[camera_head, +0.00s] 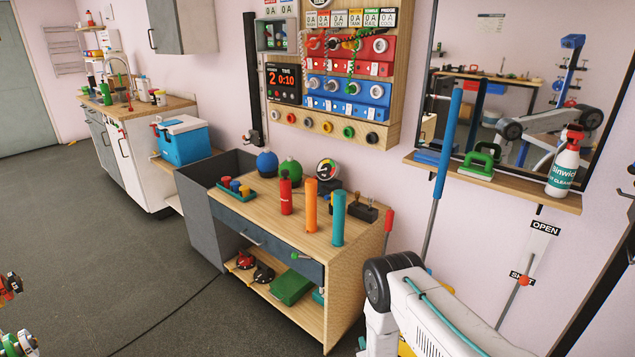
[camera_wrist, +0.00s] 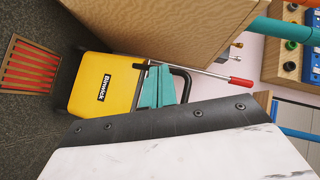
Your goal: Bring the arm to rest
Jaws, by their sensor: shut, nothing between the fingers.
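My arm (camera_head: 440,320) shows at the lower right of the head view, as a white link with a dark round joint beside the workbench's right end. My gripper's fingers do not show in either view, so I cannot see how they stand. The wrist view looks past a white marbled surface (camera_wrist: 180,158) with a dark, bolted edge toward a yellow Binwick bucket (camera_wrist: 90,88) on the dark floor. No held object shows in either view.
The wooden workbench (camera_head: 262,213) carries red, orange and teal cylinders. A shelf (camera_head: 540,196) under the mirror holds a spray bottle (camera_head: 565,165). A blue cooler (camera_head: 183,143) stands farther back. The floor (camera_head: 100,240) at left is mostly open. A red slatted grate (camera_wrist: 30,65) lies beside the bucket.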

